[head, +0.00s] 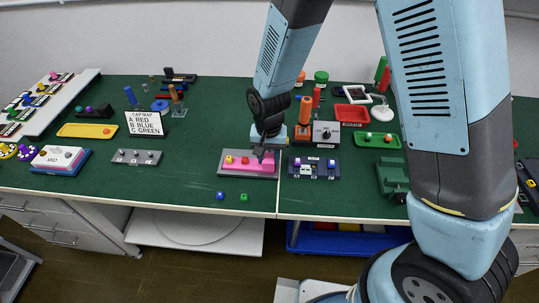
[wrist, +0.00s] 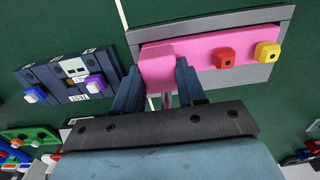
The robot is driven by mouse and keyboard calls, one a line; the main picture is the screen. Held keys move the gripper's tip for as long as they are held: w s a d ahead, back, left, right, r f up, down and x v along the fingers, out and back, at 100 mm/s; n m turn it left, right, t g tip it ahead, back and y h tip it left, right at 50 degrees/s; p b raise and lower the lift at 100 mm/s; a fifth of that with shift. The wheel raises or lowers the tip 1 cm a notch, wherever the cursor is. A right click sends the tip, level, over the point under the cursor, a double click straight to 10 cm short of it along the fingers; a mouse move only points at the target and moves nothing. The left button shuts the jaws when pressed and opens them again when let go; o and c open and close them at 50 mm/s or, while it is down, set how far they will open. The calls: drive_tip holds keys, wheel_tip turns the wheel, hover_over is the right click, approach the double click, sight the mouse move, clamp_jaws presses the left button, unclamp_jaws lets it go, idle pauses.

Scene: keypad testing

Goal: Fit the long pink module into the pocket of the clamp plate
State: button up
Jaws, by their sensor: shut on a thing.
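The long pink module (head: 246,167) lies over the grey clamp plate (head: 232,176) near the table's front edge. In the wrist view the pink module (wrist: 205,53) carries a red key (wrist: 227,58) and a yellow key (wrist: 267,52) toward its right end. My gripper (wrist: 158,66) is shut on the raised pink block at the module's left end, one finger on each side. The clamp plate (wrist: 215,20) shows along the module's far edge and around its right end. The pocket is covered by the module, and I cannot tell whether the module sits fully down in it.
A dark blue panel (head: 325,172) with keys stands close to the right of the plate. A box with a knob (head: 325,133) stands behind. Table to the plate's left is mostly clear.

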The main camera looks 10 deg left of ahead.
drive_tip(key=o, duration=1.1)
wheel_tip(320, 180, up, 12)
drive_tip(key=shift+r, duration=0.1)
